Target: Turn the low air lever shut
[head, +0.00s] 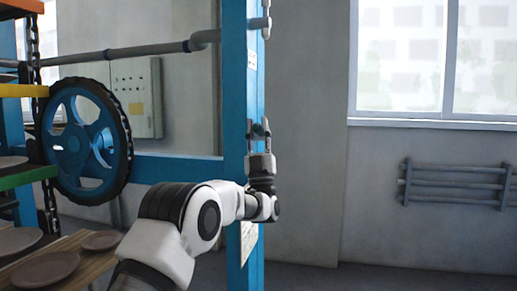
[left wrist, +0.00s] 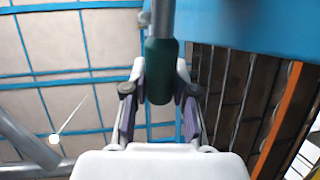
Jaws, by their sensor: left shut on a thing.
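The low air lever shows in the left wrist view as a dark green grip (left wrist: 160,72) on a grey rod, pointing down toward my palm. My left gripper (left wrist: 160,92) has one finger on each side of the green grip and is shut on it. In the head view my left gripper (head: 259,132) points upward against the blue post, and its fingers hide most of the lever. The lever's pivot is not clear. My right gripper is in neither view.
The blue post (head: 236,80) carries a grey pipe fitting (head: 265,20) above the gripper. A blue handwheel (head: 84,142) and plates on racks (head: 45,268) stand left. A wall rail (head: 455,184) is at right; the space before it is clear.

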